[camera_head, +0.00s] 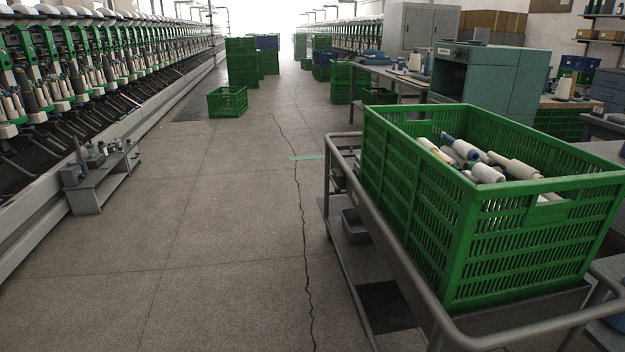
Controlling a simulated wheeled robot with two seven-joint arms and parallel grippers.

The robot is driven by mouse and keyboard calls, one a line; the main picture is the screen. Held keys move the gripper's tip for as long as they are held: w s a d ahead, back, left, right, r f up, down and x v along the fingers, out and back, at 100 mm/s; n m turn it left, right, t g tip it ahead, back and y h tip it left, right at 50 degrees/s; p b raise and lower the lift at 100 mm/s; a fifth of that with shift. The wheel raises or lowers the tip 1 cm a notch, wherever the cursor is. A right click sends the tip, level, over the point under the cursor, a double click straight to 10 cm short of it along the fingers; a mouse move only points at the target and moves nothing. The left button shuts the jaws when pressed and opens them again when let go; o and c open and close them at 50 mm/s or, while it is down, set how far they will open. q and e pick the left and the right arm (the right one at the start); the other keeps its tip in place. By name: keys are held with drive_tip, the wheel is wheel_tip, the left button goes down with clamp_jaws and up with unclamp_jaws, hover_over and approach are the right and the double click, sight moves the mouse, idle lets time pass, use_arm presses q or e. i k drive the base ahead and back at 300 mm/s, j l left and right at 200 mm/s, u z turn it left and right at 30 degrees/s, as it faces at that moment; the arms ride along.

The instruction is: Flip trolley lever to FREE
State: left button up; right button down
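The trolley (540,329) stands at the right, close to me. It has a grey tubular rail and carries a large green slatted crate (412,205). The crate holds several white yarn bobbins (487,173), some with blue or tan ends. I cannot make out a lever or a FREE marking on the trolley. Its near lower part and wheels are cut off or hidden by the rail and crate. Neither of my grippers is in view.
A long winding machine (75,85) runs along the left, with a low grey bench (100,183) beside it. An empty green crate (227,101) and stacked crates (242,62) stand farther down the aisle. The cracked floor (215,230) left of the trolley is clear.

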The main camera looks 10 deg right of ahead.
sight(337, 189)
drive_tip(key=i+j, duration=0.9)
drive_tip(key=i+l, duration=0.2)
drive_tip(key=i, duration=0.3)
drive_tip(key=i+l+z, duration=0.1)
drive_tip(key=i+l, duration=0.15)
drive_tip(key=i, duration=0.3)
drive_tip(key=i+l, duration=0.15)
drive_tip(key=i, duration=0.35)
